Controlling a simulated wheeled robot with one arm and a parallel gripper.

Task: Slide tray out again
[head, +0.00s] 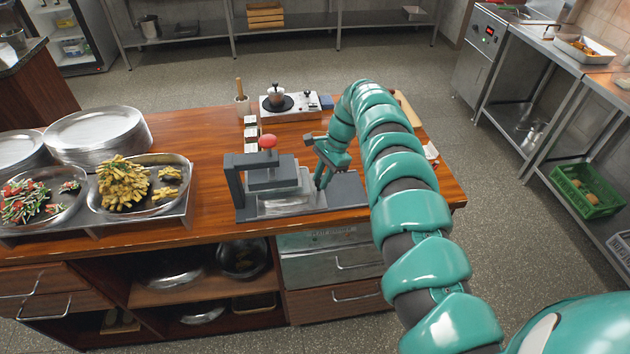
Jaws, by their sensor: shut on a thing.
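A small press (267,178) with a grey frame and a red knob (267,141) stands on the wooden counter. A flat metallic tray (285,203) lies low in the press, under its raised plate. My gripper (322,184) is at the right side of the press, pointing down, with its fingertips at the tray's right end. It is shut on the tray's end; the exact contact is small and partly hidden by the fingers. A dark grey base (346,190) extends to the right of the press.
Stacked plates (97,135) and a platter of fries (127,185) are on the left. Several small white containers (250,132) stand behind the press. The counter's right front corner (440,190) is clear.

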